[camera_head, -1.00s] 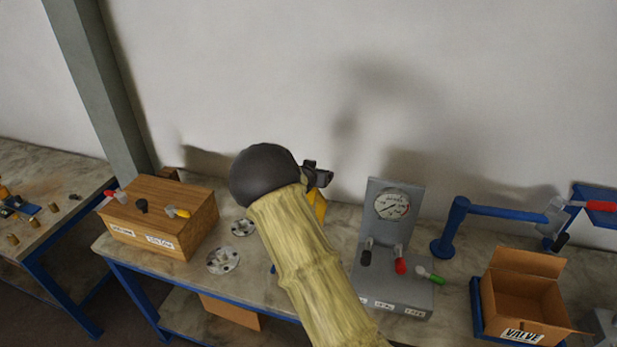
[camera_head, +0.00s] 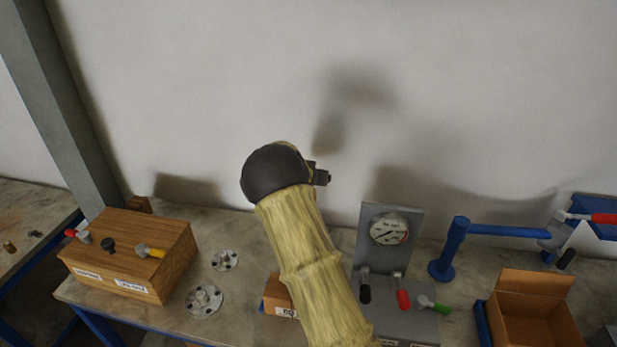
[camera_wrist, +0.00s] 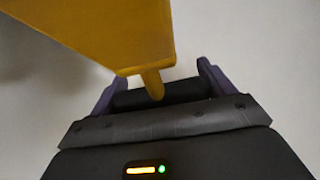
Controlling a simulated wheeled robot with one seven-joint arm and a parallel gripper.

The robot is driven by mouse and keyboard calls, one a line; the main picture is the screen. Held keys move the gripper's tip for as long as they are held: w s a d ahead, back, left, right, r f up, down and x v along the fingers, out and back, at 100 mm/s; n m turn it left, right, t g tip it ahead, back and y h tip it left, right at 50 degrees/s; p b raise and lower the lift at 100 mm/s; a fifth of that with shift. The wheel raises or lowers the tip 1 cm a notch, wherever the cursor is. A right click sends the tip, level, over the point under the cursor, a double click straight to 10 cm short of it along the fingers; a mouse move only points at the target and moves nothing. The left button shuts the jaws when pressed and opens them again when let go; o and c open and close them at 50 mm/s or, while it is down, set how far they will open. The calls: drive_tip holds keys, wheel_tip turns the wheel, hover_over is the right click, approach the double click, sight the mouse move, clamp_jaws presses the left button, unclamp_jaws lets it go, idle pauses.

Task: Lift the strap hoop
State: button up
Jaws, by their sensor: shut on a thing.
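In the wrist view a yellow piece (camera_wrist: 110,28), which I take to be the strap hoop, fills the upper left. Its narrow yellow stem (camera_wrist: 152,85) reaches down to a black bar (camera_wrist: 185,90) between the dark purple fingers. My gripper (camera_wrist: 157,92) is shut on this piece at the bar. In the head view my gripper (camera_head: 320,175) is up against the backdrop of the wall, above the bench, and my arm hides the piece there.
The bench (camera_head: 240,275) bears a wooden box with levers (camera_head: 130,250), two metal flanges (camera_head: 205,300), a grey gauge panel (camera_head: 390,260), a blue stand (camera_head: 450,250) and an open carton (camera_head: 530,310). A small labelled brown box (camera_head: 275,295) is partly behind my arm. The wall area above is clear.

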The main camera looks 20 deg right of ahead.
drive_tip(key=shift+s+a+f, duration=0.15)
drive_tip(key=shift+s+f, duration=0.05)
drive_tip(key=shift+f, duration=0.75)
drive_tip(key=o, duration=1.2)
drive_tip(key=shift+o, duration=0.5)
drive_tip(key=shift+w+r, duration=0.15)
drive_tip(key=shift+r, duration=0.05)
drive_tip(key=shift+r, duration=0.15)
drive_tip(key=b+v, duration=0.2)
drive_tip(key=v, duration=1.5)
